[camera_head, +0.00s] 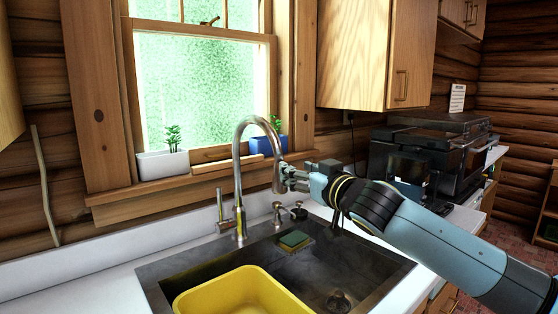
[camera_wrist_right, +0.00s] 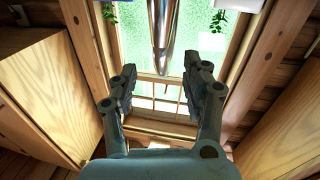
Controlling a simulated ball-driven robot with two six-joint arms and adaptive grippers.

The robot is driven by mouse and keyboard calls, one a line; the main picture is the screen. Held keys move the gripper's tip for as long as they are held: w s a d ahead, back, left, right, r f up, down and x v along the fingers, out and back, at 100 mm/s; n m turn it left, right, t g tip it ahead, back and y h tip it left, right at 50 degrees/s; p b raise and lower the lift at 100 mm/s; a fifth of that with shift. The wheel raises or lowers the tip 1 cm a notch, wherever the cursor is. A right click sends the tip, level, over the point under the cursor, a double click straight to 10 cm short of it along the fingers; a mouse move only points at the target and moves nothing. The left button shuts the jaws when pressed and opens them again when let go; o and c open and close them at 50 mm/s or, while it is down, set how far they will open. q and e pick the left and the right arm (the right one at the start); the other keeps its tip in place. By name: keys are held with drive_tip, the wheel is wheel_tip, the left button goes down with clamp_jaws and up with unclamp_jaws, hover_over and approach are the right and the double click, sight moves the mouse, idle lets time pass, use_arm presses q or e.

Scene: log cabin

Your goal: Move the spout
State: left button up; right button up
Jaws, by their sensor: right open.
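The spout (camera_head: 238,155) is a tall silver gooseneck that rises behind the sink, its arch curving to the right and its nozzle hanging down. My right gripper (camera_head: 287,176) is at the right side of the nozzle. In the right wrist view the spout (camera_wrist_right: 161,38) shows as a shiny pipe above and between the fingers of the open gripper (camera_wrist_right: 167,78), with a gap on each side. Part of the nozzle's lower end is hard to make out beside the gripper in the head view. My left gripper is not in view.
A window with a white planter (camera_head: 163,165) and a blue planter (camera_head: 272,144) is behind the spout. A wooden cabinet (camera_head: 365,50) hangs at upper right, above black appliances (camera_head: 430,150).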

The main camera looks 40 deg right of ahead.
sight(278, 166)
drive_tip(key=w+p, duration=0.1)
drive_tip(key=w, duration=0.1)
drive_tip(key=w+p, duration=0.1)
drive_tip(key=w, duration=0.2)
drive_tip(key=w+p, duration=0.1)
drive_tip(key=w, duration=0.2)
drive_tip(key=shift+d+r, duration=0.1)
drive_tip(key=shift+d, duration=0.2)
drive_tip(key=shift+w, duration=0.7)
clamp_jaws()
